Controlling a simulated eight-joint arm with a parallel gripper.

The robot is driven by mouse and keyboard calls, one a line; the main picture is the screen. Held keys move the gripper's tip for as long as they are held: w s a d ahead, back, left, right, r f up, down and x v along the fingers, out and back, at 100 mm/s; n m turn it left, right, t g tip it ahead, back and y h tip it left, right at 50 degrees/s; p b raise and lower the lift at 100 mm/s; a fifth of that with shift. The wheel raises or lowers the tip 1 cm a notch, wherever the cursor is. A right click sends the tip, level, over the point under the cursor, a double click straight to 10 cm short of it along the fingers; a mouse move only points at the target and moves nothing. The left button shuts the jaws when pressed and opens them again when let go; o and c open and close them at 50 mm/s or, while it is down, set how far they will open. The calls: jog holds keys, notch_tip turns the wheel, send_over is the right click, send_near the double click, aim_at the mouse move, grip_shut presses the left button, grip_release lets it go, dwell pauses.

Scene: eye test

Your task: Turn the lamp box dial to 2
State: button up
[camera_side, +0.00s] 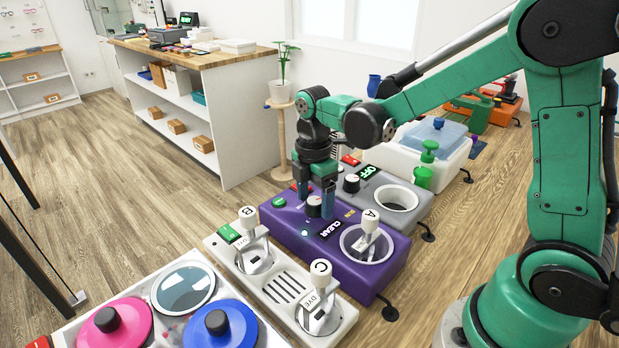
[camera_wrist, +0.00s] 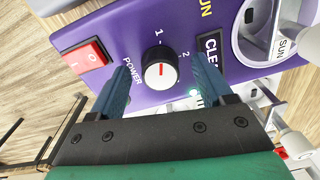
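The purple box (camera_side: 345,272), apparently the lamp box, stands in the middle of the row in the side view. Its dial (camera_wrist: 160,70) is a round black-and-white knob with a red mark. The mark points up in the wrist view, roughly at the printed 1; the printed 2 (camera_wrist: 186,54) is to its upper right. My gripper (camera_wrist: 161,62) is open, with one blue finger on each side of the dial and visible gaps. In the side view my gripper (camera_side: 316,192) points down over the box, its fingers partly hiding the dial.
A red power switch (camera_wrist: 85,57) lies left of the dial.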

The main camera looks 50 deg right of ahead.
grip_shut()
jog(key=shift+m, duration=0.4)
jog(key=m, duration=0.6)
jog(key=shift+m, duration=0.3)
jog(key=m, duration=0.6)
jog(key=shift+s, duration=0.1)
jog(key=shift+m, duration=0.4)
jog(key=shift+o, duration=0.4)
grip_release()
